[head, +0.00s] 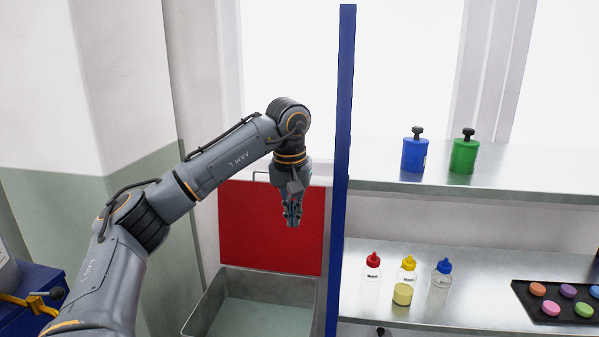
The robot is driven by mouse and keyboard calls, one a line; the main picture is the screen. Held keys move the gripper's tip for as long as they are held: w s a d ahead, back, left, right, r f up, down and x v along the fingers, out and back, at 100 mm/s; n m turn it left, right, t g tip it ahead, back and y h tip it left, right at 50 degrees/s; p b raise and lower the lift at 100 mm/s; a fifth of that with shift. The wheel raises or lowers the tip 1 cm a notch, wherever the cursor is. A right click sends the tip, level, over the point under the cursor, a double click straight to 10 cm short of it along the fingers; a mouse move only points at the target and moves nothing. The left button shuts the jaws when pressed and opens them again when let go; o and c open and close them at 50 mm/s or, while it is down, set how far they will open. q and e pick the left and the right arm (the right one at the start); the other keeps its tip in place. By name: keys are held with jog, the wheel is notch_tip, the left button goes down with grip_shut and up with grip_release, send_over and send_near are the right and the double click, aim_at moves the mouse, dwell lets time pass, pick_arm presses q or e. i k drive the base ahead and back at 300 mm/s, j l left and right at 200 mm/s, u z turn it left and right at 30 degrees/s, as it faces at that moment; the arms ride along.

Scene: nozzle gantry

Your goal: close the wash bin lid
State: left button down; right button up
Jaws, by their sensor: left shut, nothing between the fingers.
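The wash bin (208,303) is a grey open-topped box at the bottom centre, left of a blue post. Its inside shows and looks empty. The red panel behind it, which appears to be its lid (270,245), stands upright at the bin's back edge, so the bin is open. A thin wire handle (262,174) shows at the lid's top edge, partly behind my arm. My left gripper (292,222) is shut and empty, pointing down in front of the lid's upper right part. I cannot tell whether it touches the lid. My right gripper is not in view.
A blue post (341,150) rises just right of the bin. Beyond it, an upper shelf (520,188) holds blue and green canisters. A lower shelf (480,300) holds several small bottles and a black tray of coloured discs. A blue box (30,285) sits at the lower left.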

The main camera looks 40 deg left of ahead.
aim_at(253, 232)
jog(key=i+j, duration=1.05)
jog(key=j, duration=0.2)
